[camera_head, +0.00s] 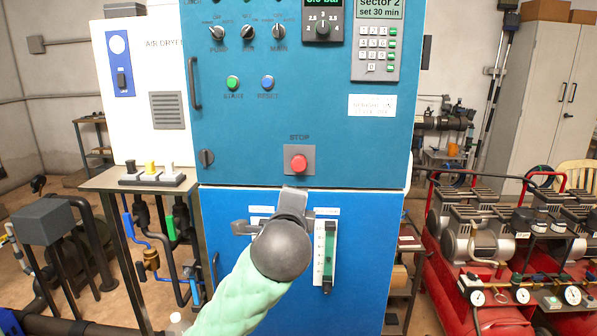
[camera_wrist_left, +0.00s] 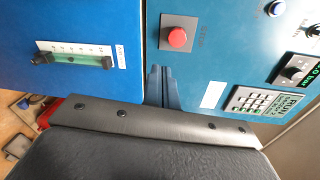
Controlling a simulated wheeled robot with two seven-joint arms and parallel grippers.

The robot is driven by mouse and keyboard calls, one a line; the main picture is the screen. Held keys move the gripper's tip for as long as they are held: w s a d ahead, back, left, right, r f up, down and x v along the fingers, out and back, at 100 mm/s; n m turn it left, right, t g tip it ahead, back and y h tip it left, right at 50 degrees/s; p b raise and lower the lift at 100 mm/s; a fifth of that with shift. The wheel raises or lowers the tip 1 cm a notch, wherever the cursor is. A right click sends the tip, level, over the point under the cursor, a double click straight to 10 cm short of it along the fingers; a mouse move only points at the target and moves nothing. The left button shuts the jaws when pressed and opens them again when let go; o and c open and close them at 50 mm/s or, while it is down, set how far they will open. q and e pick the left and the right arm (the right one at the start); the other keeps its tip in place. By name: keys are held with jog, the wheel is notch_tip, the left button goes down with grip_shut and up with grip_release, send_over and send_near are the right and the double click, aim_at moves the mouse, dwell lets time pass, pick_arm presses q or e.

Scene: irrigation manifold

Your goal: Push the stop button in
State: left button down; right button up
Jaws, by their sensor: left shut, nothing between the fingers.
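The stop button (camera_head: 299,164) is a red round cap on a grey square plate, under the word STOP on the upper teal cabinet panel. In the left wrist view the red button (camera_wrist_left: 178,38) stands out from its plate, above and slightly right of the fingertips. My left gripper (camera_head: 294,191) is shut and empty, just below the button plate in the head view. Its closed fingers (camera_wrist_left: 161,72) point toward the cabinet in the wrist view, apart from the button in the picture. Depth to the panel is hard to tell. My right gripper is not in view.
A green start button (camera_head: 233,83) and a blue reset button (camera_head: 267,83) sit above, with selector knobs and a keypad (camera_head: 377,45). A cabinet handle (camera_head: 194,83) juts out at left. A flow gauge (camera_head: 326,252) is on the lower blue panel. Red compressors (camera_head: 480,240) stand right.

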aim_at(299, 166)
pick_arm(q)
jog(key=m, duration=0.5)
jog(key=r+m+t, duration=0.1)
jog(key=m, duration=0.9)
jog(key=shift+w+d+r+m+y, duration=0.15)
jog(key=shift+r+m+y, duration=0.15)
jog(key=shift+m, duration=0.1)
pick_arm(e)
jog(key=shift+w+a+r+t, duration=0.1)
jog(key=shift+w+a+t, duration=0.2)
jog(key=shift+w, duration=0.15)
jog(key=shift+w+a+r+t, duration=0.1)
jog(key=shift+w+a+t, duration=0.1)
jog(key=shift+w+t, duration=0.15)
